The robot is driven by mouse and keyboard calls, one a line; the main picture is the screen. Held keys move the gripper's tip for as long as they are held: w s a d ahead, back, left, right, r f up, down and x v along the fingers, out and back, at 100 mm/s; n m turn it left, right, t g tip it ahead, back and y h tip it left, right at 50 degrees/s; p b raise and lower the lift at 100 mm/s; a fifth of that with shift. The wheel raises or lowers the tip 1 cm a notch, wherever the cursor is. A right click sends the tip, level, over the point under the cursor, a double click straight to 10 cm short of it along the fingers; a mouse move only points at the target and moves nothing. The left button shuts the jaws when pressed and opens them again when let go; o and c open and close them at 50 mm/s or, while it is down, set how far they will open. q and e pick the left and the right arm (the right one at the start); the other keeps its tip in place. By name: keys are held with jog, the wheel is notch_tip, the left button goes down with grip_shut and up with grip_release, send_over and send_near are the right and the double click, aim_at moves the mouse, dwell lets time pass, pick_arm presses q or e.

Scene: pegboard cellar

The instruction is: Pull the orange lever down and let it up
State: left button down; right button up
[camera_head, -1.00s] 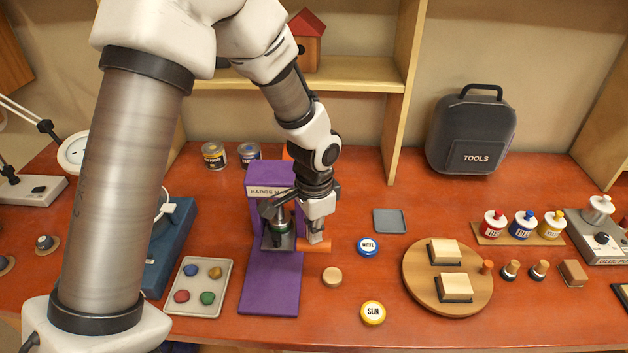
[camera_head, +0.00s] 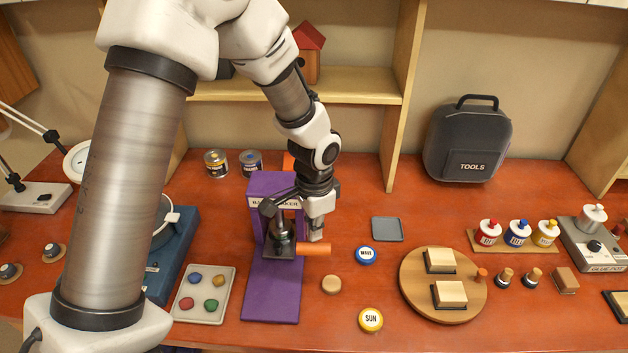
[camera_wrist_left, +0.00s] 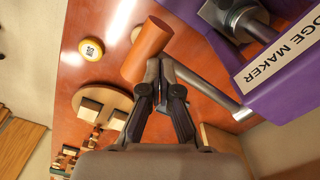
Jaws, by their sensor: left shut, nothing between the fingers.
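The purple badge maker (camera_head: 270,290) stands on the table with its orange lever handle (camera_head: 313,249) sticking out to the right, low at the press head. In the left wrist view the orange handle (camera_wrist_left: 145,52) sits at the end of a metal lever arm (camera_wrist_left: 210,90), beside the purple body. My left gripper (camera_head: 317,236) is shut and empty, pointing down just above and behind the handle. In the left wrist view its fingertips (camera_wrist_left: 158,72) are close to the handle; I cannot tell whether they touch. My arm hides part of the machine's right side. The right gripper is not in view.
A round wooden board (camera_head: 413,291) with blocks is to the right. A blue badge (camera_head: 366,255), a wooden disc (camera_head: 331,284) and a yellow badge (camera_head: 371,320) lie near the handle. A tray (camera_head: 204,293) of colored pieces is at left.

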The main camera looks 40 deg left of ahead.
pick_arm(q)
notch_tip(320, 180, up, 7)
jog(key=p, duration=0.5)
jog(key=shift+p, duration=0.35)
notch_tip(320, 180, up, 7)
jog(key=shift+r, duration=0.2)
jog(key=shift+f, duration=0.1)
